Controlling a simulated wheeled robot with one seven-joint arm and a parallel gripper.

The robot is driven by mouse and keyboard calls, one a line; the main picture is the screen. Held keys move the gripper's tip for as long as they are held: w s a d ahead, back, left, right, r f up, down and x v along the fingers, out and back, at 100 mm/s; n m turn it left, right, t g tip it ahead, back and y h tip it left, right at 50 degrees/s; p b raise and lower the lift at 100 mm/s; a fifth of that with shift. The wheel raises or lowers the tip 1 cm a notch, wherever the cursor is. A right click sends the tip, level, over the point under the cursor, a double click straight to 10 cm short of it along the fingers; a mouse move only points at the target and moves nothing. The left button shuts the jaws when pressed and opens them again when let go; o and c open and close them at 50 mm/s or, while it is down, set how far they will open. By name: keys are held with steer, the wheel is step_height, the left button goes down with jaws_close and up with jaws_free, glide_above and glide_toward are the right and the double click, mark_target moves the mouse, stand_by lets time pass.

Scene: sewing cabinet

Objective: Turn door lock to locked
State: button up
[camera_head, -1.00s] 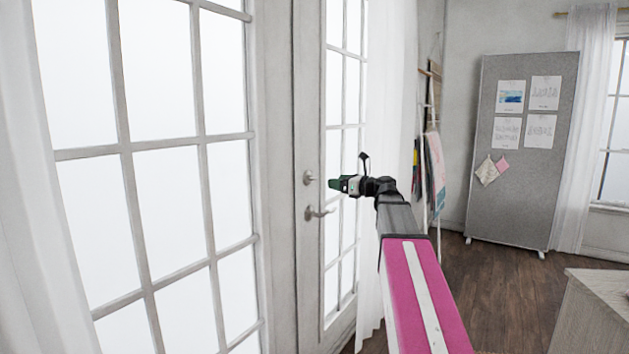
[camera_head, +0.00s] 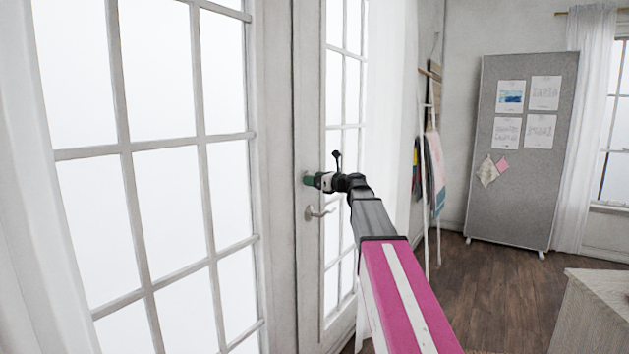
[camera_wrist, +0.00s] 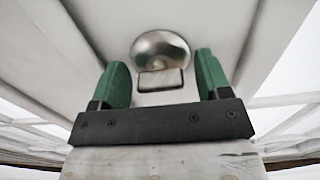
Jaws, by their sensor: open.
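The door lock shows in the wrist view as a round metal plate with a flat rectangular thumb turn (camera_wrist: 160,79). My gripper (camera_wrist: 161,84) is open, with one green finger on each side of the thumb turn and a gap on both sides. I cannot tell how deep the fingers reach around it. In the head view my gripper (camera_head: 309,179) is at the door (camera_head: 309,260) and hides the lock.
Glass panes and a white curtain (camera_head: 390,130) lie beside the door. A ladder rack with cloths (camera_head: 434,170) and a grey pin board (camera_head: 518,190) stand farther right. A cabinet (camera_head: 600,310) is at the lower right; wooden floor between is clear.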

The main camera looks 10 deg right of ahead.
steer(key=c, duration=0.9)
steer(key=shift+n, duration=0.3)
steer(key=n, duration=0.3)
steer(key=shift+n, duration=0.3)
steer(key=n, duration=0.4)
steer(key=shift+n, duration=0.3)
steer(key=n, duration=0.9)
steer(key=shift+f, duration=0.1)
steer(key=shift+s, duration=0.1)
